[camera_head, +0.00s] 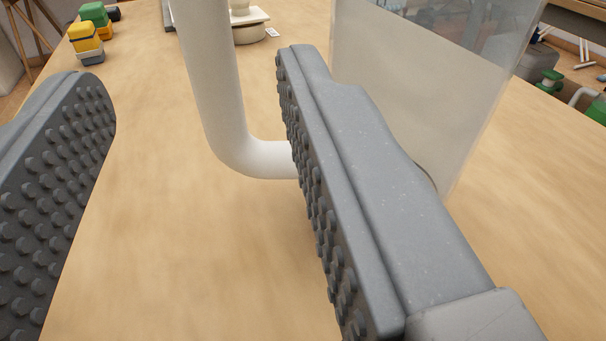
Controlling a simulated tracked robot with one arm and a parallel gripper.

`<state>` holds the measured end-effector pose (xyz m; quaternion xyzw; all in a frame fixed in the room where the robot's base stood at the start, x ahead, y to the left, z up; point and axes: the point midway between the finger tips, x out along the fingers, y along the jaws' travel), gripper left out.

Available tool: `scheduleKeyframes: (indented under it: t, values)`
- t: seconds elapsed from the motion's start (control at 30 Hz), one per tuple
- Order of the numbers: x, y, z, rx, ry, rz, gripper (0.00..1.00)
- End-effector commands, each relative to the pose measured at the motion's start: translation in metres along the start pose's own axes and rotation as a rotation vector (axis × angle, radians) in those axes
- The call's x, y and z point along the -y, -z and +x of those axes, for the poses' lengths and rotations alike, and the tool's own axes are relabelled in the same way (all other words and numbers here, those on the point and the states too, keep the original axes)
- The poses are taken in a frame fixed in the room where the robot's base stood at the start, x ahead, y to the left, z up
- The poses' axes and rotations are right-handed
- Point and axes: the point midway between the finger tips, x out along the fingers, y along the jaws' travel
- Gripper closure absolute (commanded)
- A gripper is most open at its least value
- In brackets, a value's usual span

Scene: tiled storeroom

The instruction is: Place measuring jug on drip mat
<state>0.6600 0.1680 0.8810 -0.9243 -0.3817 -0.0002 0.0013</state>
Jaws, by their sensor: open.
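The measuring jug stands close in front, with a clear, frosted-looking body (400,100) at the upper right and a thick white handle (212,80). The handle runs down and bends right at its bottom. My gripper (185,70) is open, with one studded grey finger on the left and one on the right. The handle shows between the fingers, much nearer the right one. The right finger hides where the handle's lower end meets the body. I cannot tell whether it touches the handle. I cannot make out the drip mat for sure.
The wooden table (170,240) is bare around the jug. At the far left stand stacked yellow and green containers (86,34) and a small black object (113,13). A pale round item with a square plate (252,20) stands behind the handle. Green objects (548,82) show beyond the right edge.

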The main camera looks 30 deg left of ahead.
Motion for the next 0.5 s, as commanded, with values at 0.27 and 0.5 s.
scheduleKeyframes:
  t: [0.27, 0.5]
  values:
    - [0.005, -0.001, 0.024, 0.002, 0.01, -0.001, 0.57]
    - [0.004, -0.005, 0.052, -0.002, 0.012, -0.004, 0.57]
